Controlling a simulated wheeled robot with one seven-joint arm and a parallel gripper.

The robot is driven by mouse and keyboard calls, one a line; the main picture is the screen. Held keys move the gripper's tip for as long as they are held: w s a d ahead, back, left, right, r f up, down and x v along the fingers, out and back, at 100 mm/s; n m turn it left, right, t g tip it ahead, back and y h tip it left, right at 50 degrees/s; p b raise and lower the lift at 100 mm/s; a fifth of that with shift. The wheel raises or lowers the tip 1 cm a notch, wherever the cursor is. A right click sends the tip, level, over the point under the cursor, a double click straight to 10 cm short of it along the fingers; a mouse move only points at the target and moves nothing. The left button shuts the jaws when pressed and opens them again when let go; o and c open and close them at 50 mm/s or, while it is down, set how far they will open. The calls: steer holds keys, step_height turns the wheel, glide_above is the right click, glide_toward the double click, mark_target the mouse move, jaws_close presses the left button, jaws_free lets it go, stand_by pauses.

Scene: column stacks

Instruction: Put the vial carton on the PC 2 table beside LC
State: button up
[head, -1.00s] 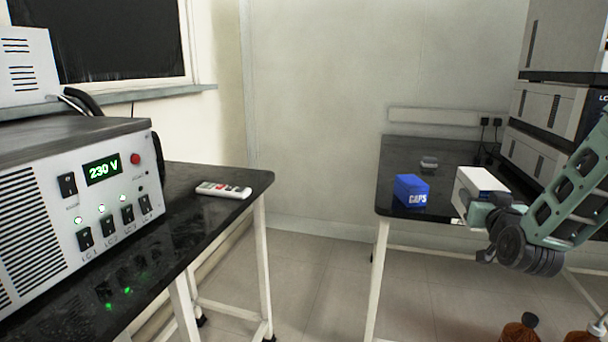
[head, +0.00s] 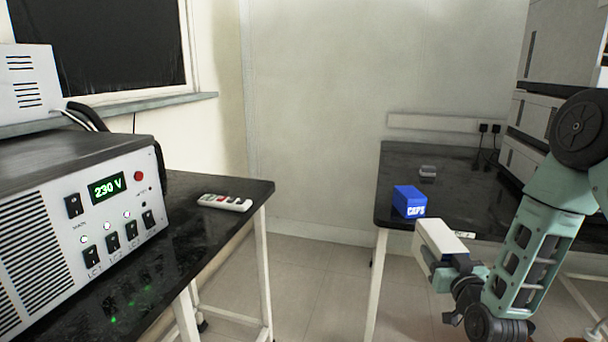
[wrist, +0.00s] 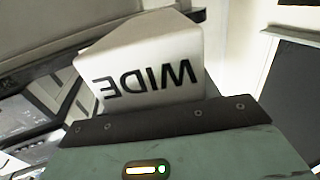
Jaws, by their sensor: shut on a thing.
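A white carton (head: 439,238) is held in my gripper (head: 448,268), which is shut on it. In the head view the carton is in front of the near edge of the right black table (head: 396,165), and it looks clear of the tabletop. A stack of grey instrument units (head: 530,105) stands on the right table, partly hidden by my arm.
A blue CAPS box (head: 409,201) sits near the right table's left front corner, with a small grey item (head: 427,172) behind it. The left table (head: 220,185) holds a white remote (head: 225,202) and a power unit reading 230 V (head: 85,215). Open floor lies between the tables.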

step_height(320, 180, up, 17)
steer(key=p, duration=1.6)
steer(key=s+f, duration=1.5)
steer(key=f, duration=0.1)
steer(key=shift+s+f, duration=0.3)
steer(key=shift+s, duration=0.05)
steer(key=shift+d+f, duration=0.1)
